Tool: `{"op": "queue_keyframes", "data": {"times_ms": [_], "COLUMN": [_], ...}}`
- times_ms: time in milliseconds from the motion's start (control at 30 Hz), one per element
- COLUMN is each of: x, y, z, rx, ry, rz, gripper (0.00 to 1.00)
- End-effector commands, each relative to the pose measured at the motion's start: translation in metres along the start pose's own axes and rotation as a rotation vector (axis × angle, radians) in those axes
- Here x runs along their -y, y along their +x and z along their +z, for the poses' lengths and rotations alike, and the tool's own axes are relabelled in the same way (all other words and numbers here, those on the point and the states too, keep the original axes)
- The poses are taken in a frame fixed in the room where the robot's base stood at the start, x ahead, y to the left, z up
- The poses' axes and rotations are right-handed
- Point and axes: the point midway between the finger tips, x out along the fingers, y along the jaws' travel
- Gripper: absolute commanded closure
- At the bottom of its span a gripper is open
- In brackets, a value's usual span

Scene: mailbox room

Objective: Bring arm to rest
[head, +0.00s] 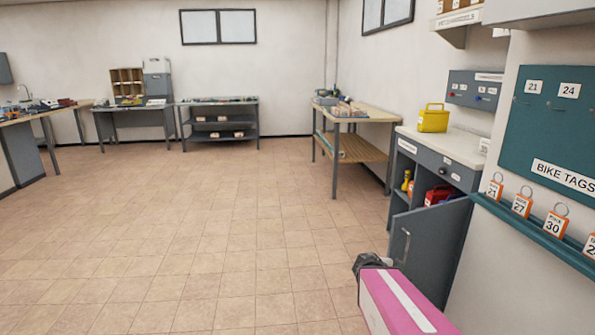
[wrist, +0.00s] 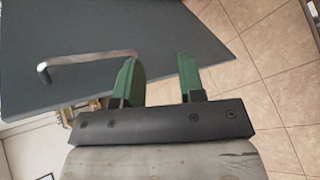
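My gripper (wrist: 159,70) shows in the wrist view with its two green fingers apart and nothing between them. The fingers are in front of a dark grey cabinet door (wrist: 215,45). The door's metal handle (wrist: 88,58) is left of the fingers and apart from them. In the head view my pink arm reaches in from the bottom, with a dark end part beside the open cabinet door (head: 428,245). The fingers themselves cannot be made out there.
The cabinet (head: 440,165) stands open with a red item (head: 437,194) and a yellow item (head: 406,180) inside. A yellow box (head: 433,118) is on top. A bike-tags board (head: 555,130) hangs at right. A wooden workbench (head: 350,113) stands behind. The tiled floor (head: 200,230) at left is clear.

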Motion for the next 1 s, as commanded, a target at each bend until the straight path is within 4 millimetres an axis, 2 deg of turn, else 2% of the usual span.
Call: {"op": "queue_keyframes", "data": {"times_ms": [267, 500, 700, 1000], "x": [0.047, 0.075, 0.083, 0.084], "y": [-0.034, -0.085, -0.116, -0.122], "z": [-0.029, -0.063, -0.080, -0.083], "rx": [-0.066, -0.086, -0.085, -0.083], "ry": [0.442, 0.734, 0.850, 0.872], "rz": [-0.420, -0.798, -0.992, -1.035], "gripper": [0.64, 0.64, 0.64, 0.64]}}
